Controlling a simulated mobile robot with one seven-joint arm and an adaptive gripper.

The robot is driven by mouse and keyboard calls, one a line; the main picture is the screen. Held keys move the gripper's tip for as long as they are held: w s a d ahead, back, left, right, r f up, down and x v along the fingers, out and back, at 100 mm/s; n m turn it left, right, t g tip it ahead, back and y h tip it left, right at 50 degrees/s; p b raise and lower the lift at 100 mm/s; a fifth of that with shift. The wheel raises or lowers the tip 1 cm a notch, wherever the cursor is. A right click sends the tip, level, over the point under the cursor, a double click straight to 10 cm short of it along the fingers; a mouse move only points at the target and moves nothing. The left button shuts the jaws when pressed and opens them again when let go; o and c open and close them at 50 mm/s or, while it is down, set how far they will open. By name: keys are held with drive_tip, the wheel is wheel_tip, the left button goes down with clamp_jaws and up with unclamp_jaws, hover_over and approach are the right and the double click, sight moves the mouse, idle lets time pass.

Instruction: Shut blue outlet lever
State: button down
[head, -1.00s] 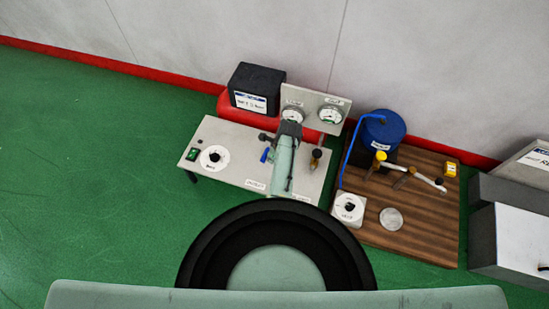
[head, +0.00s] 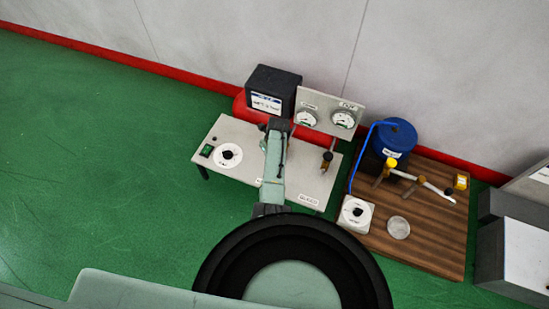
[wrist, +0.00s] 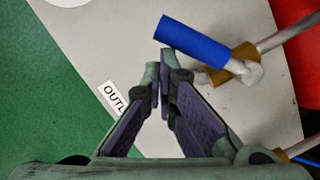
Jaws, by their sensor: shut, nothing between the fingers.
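The blue outlet lever (wrist: 193,41) shows in the wrist view as a blue sleeve, sloping down to the right to a metal pivot by a brass fitting (wrist: 243,53). My gripper (wrist: 164,62) is shut and empty. Its fingertips are just below the lever's free left end in the picture; I cannot tell whether they touch it. The outlet label (wrist: 112,96) lies on the grey panel left of the fingers, partly covered. In the head view, my arm covers the lever and my gripper's tips over the grey panel (head: 228,178).
Two gauges (head: 324,118) stand on an upright plate behind the panel. A black box (head: 273,88) sits on a red tank at the back. A brass valve (head: 327,160) rises right of my arm. A wooden board (head: 420,237) with a blue container (head: 395,140) stands to the right.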

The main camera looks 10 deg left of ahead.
drive_tip(key=shift+w+a+f+b, duration=0.1)
drive_tip(key=shift+w+a+b, duration=0.95)
drive_tip(key=shift+w, duration=0.25)
drive_tip(key=shift+w+a+b, duration=0.25)
drive_tip(key=shift+w+b, duration=0.35)
drive_tip(key=shift+w, duration=0.25)
